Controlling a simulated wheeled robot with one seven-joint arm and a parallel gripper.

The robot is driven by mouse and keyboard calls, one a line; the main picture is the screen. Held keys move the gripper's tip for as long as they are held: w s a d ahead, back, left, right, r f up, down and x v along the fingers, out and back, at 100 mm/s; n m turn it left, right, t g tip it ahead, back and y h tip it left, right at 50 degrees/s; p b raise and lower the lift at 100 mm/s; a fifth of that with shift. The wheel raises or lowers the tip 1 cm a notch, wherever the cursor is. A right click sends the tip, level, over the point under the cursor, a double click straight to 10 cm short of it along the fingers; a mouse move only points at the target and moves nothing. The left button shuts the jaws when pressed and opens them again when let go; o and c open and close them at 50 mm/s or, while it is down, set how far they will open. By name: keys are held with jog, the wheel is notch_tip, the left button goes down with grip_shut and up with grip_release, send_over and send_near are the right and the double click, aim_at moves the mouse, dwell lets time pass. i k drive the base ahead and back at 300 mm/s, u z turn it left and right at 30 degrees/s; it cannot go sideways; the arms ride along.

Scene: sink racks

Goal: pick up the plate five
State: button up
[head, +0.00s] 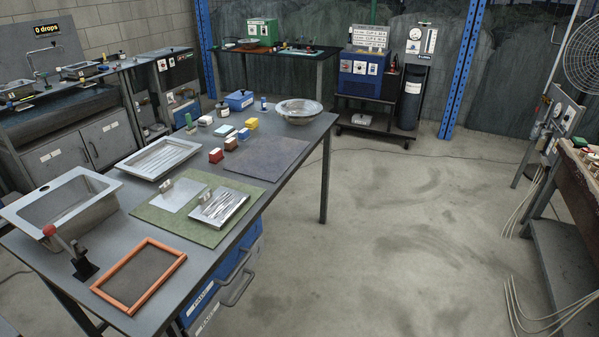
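Two small metal plates lie on a green mat (160,223) on the near workbench. I cannot read any number on either, so I cannot tell which is plate five. My gripper is not in view.
A steel sink (68,203) and a shallow ridged tray (158,158) lie left of the mat. A red-knobbed lever (83,267) and an orange frame (170,262) sit in front. Small coloured blocks and a steel bowl (299,117) stand farther back. Floor right of the bench is clear.

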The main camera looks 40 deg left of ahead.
aim_at(215, 210)
jog(key=i, duration=1.3)
jog(key=u, duration=3.25)
jog(key=i, duration=1.7)
jog(key=z, duration=0.05)
